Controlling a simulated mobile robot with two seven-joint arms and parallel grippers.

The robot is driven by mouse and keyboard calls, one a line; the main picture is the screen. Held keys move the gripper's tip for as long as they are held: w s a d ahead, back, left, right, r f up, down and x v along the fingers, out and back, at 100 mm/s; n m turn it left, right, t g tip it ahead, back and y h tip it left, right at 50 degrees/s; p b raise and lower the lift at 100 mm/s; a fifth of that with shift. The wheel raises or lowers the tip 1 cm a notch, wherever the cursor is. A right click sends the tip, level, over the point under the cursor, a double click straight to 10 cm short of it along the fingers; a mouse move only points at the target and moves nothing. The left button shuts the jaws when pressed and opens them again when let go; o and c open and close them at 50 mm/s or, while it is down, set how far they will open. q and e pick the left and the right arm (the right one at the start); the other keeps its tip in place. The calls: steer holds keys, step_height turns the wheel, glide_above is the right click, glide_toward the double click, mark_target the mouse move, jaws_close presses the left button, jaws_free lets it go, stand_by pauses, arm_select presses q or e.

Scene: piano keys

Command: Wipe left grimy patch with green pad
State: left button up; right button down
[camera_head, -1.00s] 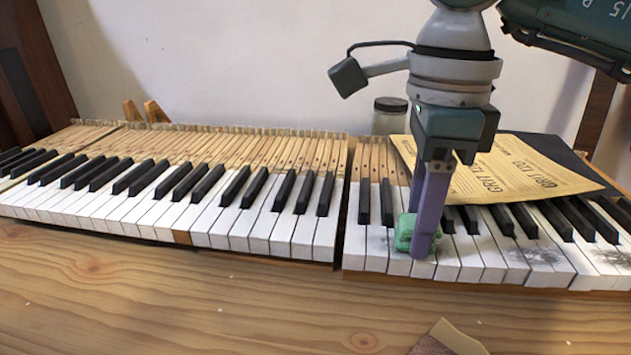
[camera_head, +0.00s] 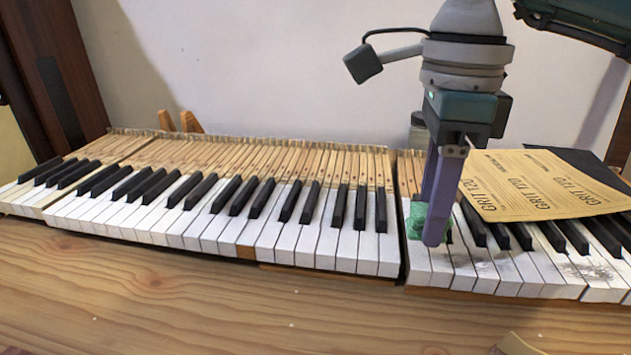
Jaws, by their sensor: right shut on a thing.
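My right gripper (camera_head: 436,228) is shut on a green pad (camera_head: 416,219) and points down at the left end of the right-hand key section. Grey grime (camera_head: 505,268) shows on white keys right of the gripper, and a darker grimy patch (camera_head: 590,270) lies further right. The keys directly behind the pad and fingers are hidden, so any grime there cannot be seen. My left gripper is not in view.
Yellow grit sheets (camera_head: 540,185) lie over the keys at the right, on a dark sheet. The bare wooden table (camera_head: 220,300) is clear in front; a brown scrap (camera_head: 515,345) lies at the bottom edge.

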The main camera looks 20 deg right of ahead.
steer(key=shift+r+p, duration=1.55)
steer(key=shift+r, duration=0.9)
